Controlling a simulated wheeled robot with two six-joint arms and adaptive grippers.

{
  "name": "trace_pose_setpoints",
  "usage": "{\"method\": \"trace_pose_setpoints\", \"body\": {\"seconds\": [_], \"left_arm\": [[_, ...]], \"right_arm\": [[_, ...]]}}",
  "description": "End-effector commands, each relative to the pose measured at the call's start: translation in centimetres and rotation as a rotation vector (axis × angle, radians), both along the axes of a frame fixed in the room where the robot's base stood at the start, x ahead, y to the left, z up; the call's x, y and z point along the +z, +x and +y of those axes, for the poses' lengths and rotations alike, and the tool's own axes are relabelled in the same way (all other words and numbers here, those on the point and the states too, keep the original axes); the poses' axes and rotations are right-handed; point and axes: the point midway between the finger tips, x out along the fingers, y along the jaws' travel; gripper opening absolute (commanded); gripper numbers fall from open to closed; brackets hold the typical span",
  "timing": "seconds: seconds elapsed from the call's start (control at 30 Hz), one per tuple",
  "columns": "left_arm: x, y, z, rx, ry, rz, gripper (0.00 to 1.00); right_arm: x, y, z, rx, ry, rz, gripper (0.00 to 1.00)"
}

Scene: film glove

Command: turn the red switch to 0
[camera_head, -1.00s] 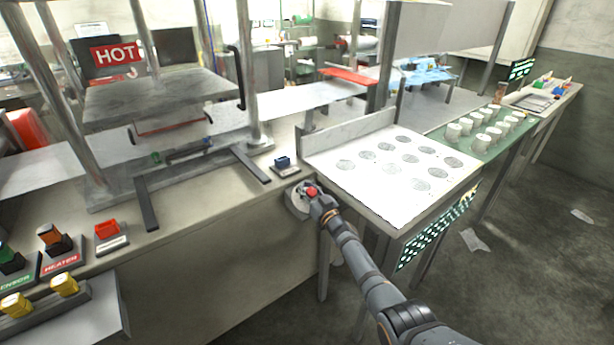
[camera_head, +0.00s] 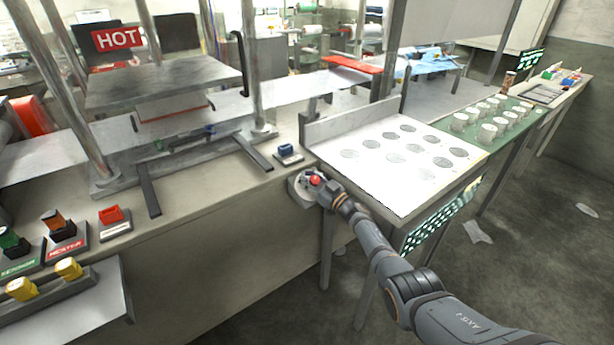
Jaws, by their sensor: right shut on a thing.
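A red switch knob (camera_head: 315,181) sits on a round grey base (camera_head: 298,190) at the front edge of the bench, right of centre. My right gripper (camera_head: 320,186) is at the base and shut on the red switch, with its arm reaching in from the lower right. The fingers partly cover the switch, and any marks on its base are too small to read. My left gripper is not in view.
A blue switch (camera_head: 286,148) stands just behind. A red button box (camera_head: 111,216) is further left, near heater switches (camera_head: 55,232). A press (camera_head: 165,88) with a HOT sign stands behind. A white perforated table (camera_head: 395,160) adjoins at right.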

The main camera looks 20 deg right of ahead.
Motion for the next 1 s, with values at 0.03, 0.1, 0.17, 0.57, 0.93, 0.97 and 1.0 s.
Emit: {"method": "trace_pose_setpoints", "body": {"seconds": [0.03, 0.1, 0.17, 0.57, 0.93, 0.97, 1.0], "left_arm": [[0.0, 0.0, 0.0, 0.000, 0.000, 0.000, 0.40], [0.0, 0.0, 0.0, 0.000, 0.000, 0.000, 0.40], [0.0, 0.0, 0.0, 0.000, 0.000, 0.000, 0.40], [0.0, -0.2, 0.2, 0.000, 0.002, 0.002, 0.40], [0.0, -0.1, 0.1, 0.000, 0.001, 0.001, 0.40], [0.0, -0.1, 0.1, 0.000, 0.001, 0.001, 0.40], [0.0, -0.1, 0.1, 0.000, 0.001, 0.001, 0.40]], "right_arm": [[0.1, 0.0, 0.0, 0.000, 0.000, -0.001, 0.24], [0.1, 0.0, 0.0, 0.000, 0.000, -0.001, 0.33], [0.1, 0.0, 0.0, -0.001, 0.001, -0.001, 0.42], [-0.2, -0.4, -0.3, -0.002, -0.001, 0.000, 0.44], [-1.5, -6.6, -3.7, -0.002, -0.005, 0.002, 0.44], [-1.6, -7.1, -4.0, -0.002, -0.003, 0.002, 0.44], [-1.7, -7.9, -4.3, -0.001, -0.003, 0.002, 0.44]]}}
